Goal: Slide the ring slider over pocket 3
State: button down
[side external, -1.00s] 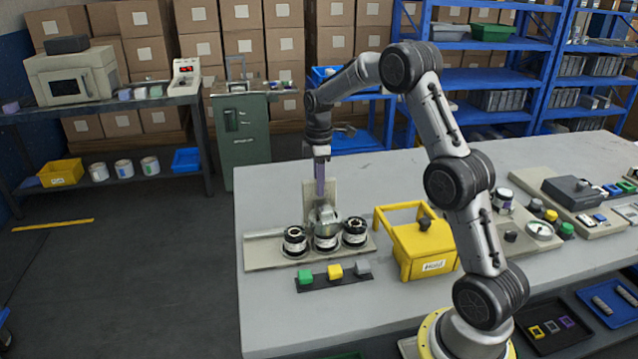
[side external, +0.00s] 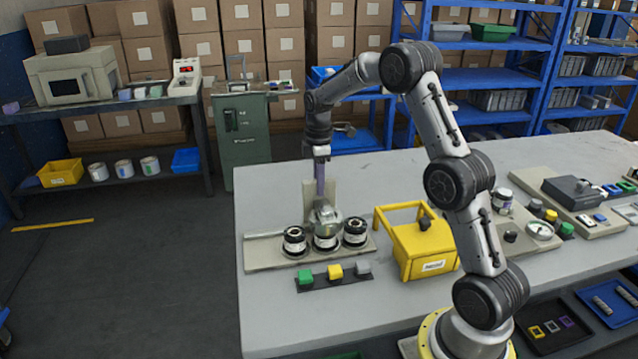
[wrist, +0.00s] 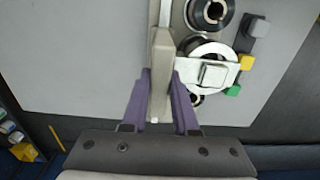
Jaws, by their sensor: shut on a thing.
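The beige fixture (side external: 262,257) has a row of three dark round pockets with light rims: left (side external: 295,240), middle (side external: 326,241) and right (side external: 355,232). The silver ring slider (side external: 325,213) is at the middle one and hides part of it. In the wrist view, its flat plate with a square knob (wrist: 213,74) partly covers a pocket. I cannot tell whether this plate is joined to the slider. No pocket numbers are readable.
A strip with green (side external: 305,277), yellow (side external: 335,271) and grey (side external: 363,268) blocks lies in front of the fixture. A yellow box with a raised handle frame (side external: 420,250) stands close on the right. The table left of the fixture is a narrow clear strip.

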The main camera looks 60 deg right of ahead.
jog(key=s+d, duration=0.6)
jog(key=shift+d, duration=0.1)
jog(key=c, duration=0.7)
grip_release()
jog(key=shift+r, duration=0.1)
notch_tip(320, 180, up, 14)
jog(key=shift+f, duration=0.15)
